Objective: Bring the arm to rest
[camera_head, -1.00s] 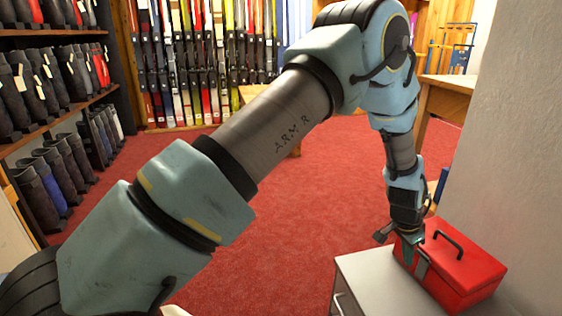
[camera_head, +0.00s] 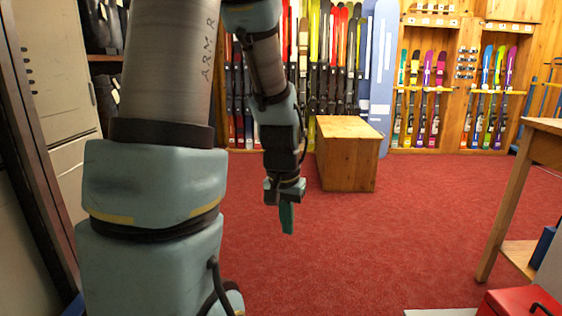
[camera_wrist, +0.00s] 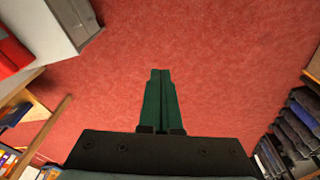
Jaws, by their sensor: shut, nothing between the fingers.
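My gripper (camera_head: 287,217) hangs pointing down over the red carpet, at the centre of the head view. Its green fingers are pressed together with nothing between them. In the wrist view the shut fingers (camera_wrist: 161,100) show against bare carpet. My arm runs up the left of the head view and bends over at the top, where its upper part is cut off. The gripper is apart from every object around it.
A wooden bench (camera_head: 345,155) stands behind my gripper. A red toolbox (camera_head: 518,302) sits at the lower right, and a wooden table (camera_head: 515,190) stands at the right edge. Skis (camera_head: 345,70) line the back wall. The carpet (camera_head: 390,240) in between is clear.

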